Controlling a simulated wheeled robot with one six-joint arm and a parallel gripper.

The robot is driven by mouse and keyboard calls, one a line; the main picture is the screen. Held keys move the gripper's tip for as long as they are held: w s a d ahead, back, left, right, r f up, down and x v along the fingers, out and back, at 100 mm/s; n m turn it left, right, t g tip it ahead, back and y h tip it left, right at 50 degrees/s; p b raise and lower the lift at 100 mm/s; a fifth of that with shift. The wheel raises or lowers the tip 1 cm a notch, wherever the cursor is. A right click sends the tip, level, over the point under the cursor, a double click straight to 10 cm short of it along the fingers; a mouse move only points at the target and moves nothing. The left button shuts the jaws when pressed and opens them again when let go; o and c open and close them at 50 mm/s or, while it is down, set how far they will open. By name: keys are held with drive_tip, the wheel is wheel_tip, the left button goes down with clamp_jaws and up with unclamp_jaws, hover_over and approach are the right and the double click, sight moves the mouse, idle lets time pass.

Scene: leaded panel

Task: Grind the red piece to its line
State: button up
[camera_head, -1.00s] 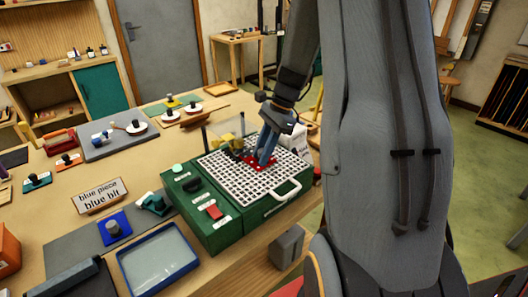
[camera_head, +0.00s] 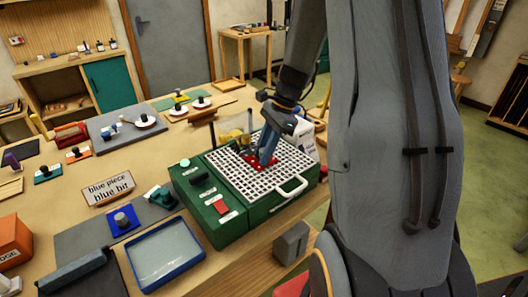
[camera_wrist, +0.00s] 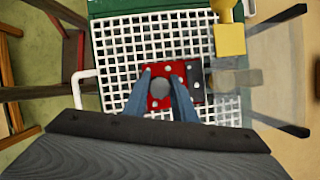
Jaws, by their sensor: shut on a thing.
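The red piece (camera_wrist: 178,71) lies flat on the white grid top of the green grinder (camera_head: 222,229). It has a grey round knob (camera_wrist: 159,88) in its middle and several pale dots. My gripper (camera_wrist: 160,86) is shut on the red piece by its knob, with one blue finger on each side. In the head view the red piece (camera_head: 253,161) shows partly behind my gripper (camera_head: 265,157). No line on the red piece can be made out.
A sign reading "blue piece blue bit" (camera_head: 109,189), a blue piece with a knob (camera_head: 123,219) and a blue-rimmed tray (camera_head: 163,254) are left of the grinder. A white handle (camera_head: 290,187) is on its front. The grid's near part is clear.

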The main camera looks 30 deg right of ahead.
drive_tip(key=shift+s+a, duration=0.15)
drive_tip(key=shift+a, duration=1.15)
drive_tip(key=shift+d+p, duration=0.2)
drive_tip(key=shift+p, duration=0.1)
drive_tip(key=shift+w+d, duration=0.2)
drive_tip(key=shift+d, duration=1.05)
drive_tip(key=shift+w+d, duration=0.2)
drive_tip(key=shift+d, duration=0.5)
drive_tip(key=shift+w+d, duration=0.2)
drive_tip(key=shift+d, duration=0.45)
drive_tip(key=shift+a, duration=0.15)
drive_tip(key=shift+s+p, duration=0.15)
drive_tip(key=shift+p, duration=0.15)
